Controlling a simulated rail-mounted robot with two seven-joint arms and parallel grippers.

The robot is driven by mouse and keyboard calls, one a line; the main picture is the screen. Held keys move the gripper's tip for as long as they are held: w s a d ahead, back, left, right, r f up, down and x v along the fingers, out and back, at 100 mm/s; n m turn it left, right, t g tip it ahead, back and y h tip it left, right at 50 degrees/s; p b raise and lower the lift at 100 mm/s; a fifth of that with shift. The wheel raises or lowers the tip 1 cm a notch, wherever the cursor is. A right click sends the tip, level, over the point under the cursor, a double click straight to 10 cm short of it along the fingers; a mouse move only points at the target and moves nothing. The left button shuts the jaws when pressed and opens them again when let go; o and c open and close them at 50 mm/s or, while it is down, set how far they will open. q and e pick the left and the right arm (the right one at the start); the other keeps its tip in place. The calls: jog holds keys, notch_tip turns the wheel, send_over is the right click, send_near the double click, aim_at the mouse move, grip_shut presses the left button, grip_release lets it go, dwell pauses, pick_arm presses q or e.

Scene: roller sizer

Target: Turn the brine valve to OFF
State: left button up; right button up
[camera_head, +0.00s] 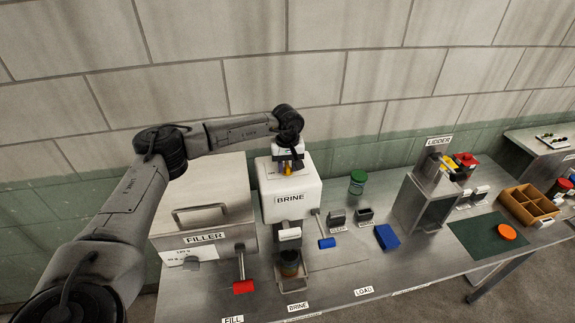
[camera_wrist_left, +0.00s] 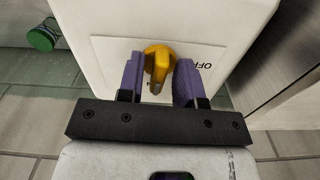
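The brine valve is a yellow knob (camera_wrist_left: 158,62) on the white brine box (camera_head: 289,187). It also shows as a small yellow patch (camera_head: 287,169) in the head view. In the left wrist view, a white label behind it has "OFF" to the right of the knob. My left gripper (camera_wrist_left: 160,72) is at the knob, with one purple finger on each side. The fingers stand apart, with pale gaps beside the knob's lower handle. Whether they touch the knob's upper part I cannot tell. In the head view my left gripper (camera_head: 288,166) partly hides the knob. My right gripper is not in view.
The filler box (camera_head: 204,191) stands left of the brine box, with a red-handled lever (camera_head: 243,287) in front. A blue-handled lever (camera_head: 327,243) is right of the brine spout. A green-lidded jar (camera_head: 357,182) and the lidder (camera_head: 425,205) stand further right. A wall is behind.

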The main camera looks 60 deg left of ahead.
pick_arm(q)
grip_shut()
jog(key=shift+n, duration=0.9)
jog(key=n+p, duration=0.1)
jog(key=n, duration=0.2)
jog(key=shift+w+r+n, duration=0.1)
jog(key=shift+w+n, duration=0.05)
jog(key=shift+n, duration=0.15)
jog(key=n, duration=0.2)
jog(key=shift+n, duration=0.4)
jog(key=n, duration=0.3)
jog(key=shift+w+n+p, duration=0.1)
jog(key=shift+n+p, duration=0.2)
jog(key=shift+p, duration=0.1)
jog(key=n, duration=0.4)
jog(key=shift+n, duration=0.3)
jog(key=shift+w+n+p, duration=0.1)
jog(key=shift+n+p, duration=0.2)
jog(key=shift+n, duration=0.4)
